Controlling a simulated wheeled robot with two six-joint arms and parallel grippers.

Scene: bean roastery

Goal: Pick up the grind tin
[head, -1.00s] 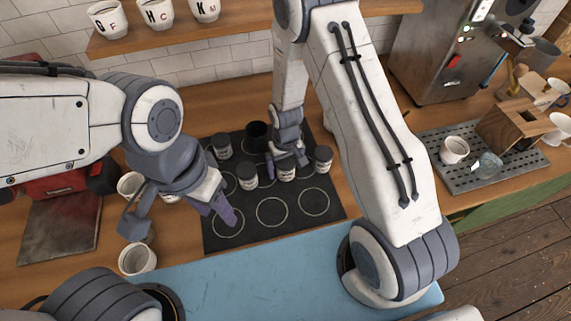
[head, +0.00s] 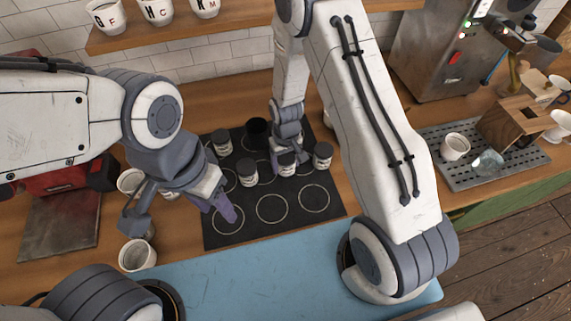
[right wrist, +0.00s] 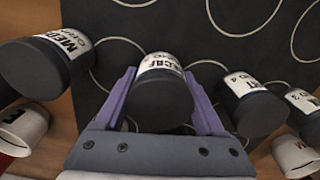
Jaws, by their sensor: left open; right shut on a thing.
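A grind tin with a dark lid and white label (right wrist: 160,66) sits between the purple fingers of my right gripper (right wrist: 163,100), which is shut on it. Its label is partly hidden and seems to read "coarse". In the head view this tin (head: 286,170) is at the middle of the black ringed mat (head: 215,238), under my right gripper (head: 287,160). I cannot tell whether it is clear of the mat. A similar tin marked "Medi..." (right wrist: 50,62) is at the left in the wrist view. My left gripper (head: 180,217) is open and empty, left of the mat.
Other similar tins (head: 247,174) (head: 323,157) (head: 222,143) stand close around the held one, with a black cup (head: 257,131) behind. White cups (head: 137,255) stand left of the mat. A metal drip tray (head: 455,184) is at the right. The front mat rings are empty.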

